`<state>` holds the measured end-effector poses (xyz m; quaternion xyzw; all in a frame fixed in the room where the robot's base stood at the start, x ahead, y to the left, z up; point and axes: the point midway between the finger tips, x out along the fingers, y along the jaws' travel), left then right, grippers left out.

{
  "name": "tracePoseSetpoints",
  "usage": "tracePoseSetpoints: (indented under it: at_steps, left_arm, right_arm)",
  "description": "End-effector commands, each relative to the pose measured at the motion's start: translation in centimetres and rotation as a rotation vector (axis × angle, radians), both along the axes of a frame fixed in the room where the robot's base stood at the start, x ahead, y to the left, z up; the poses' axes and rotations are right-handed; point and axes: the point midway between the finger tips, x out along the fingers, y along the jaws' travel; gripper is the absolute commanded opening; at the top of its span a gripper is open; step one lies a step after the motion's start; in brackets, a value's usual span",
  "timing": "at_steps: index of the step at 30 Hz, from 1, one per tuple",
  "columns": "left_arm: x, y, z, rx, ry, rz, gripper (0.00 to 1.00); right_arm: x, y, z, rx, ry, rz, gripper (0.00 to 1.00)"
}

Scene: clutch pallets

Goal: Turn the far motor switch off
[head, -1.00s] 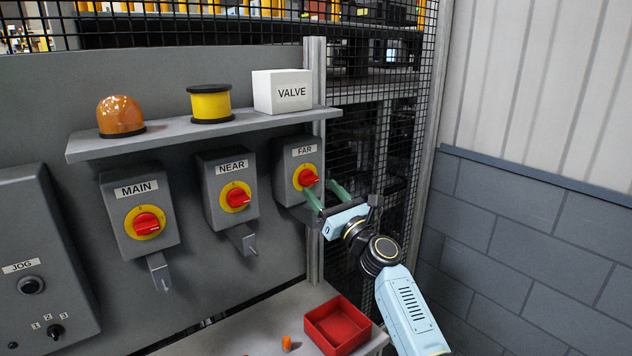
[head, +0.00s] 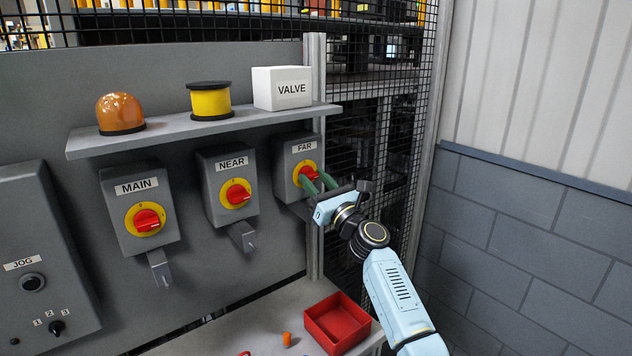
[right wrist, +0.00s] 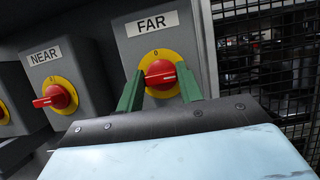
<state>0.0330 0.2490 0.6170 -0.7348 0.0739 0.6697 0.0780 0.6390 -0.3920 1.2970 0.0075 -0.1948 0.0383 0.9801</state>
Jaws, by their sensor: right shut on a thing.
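The far motor switch is a grey box labelled FAR (head: 290,160) at the right end of the panel, with a yellow plate and a red knob (head: 309,171). In the right wrist view the red knob (right wrist: 160,73) lies across, its handle roughly level, with the 0 mark above it. My right gripper (head: 313,183) has its green fingers on either side of this knob and is shut on it; the fingers partly hide the knob in the head view. The right gripper (right wrist: 157,88) also shows in the wrist view. My left gripper is not in view.
The NEAR switch (head: 222,165) and MAIN switch (head: 130,190) are to the left. The shelf (head: 165,134) above holds an orange beacon, a yellow spool and a VALVE box (head: 283,89). A red tray (head: 340,335) stands below. Wire mesh is to the right.

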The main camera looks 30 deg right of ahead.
Motion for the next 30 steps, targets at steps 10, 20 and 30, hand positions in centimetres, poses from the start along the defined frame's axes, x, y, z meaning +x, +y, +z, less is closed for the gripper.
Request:
tracePoseSetpoints:
  at_steps: [10,20,30]
  left_arm:
    - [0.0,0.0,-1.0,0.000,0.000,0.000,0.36]
    - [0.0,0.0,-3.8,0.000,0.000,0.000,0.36]
    - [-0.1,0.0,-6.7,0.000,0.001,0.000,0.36]
  right_arm:
    - [0.0,0.0,-0.2,-0.070,-0.006,0.000,0.14]
    - [0.0,-0.2,-0.3,-0.320,-0.026,-0.001,0.14]
    - [0.0,-0.3,-0.2,-0.645,-0.051,-0.001,0.14]
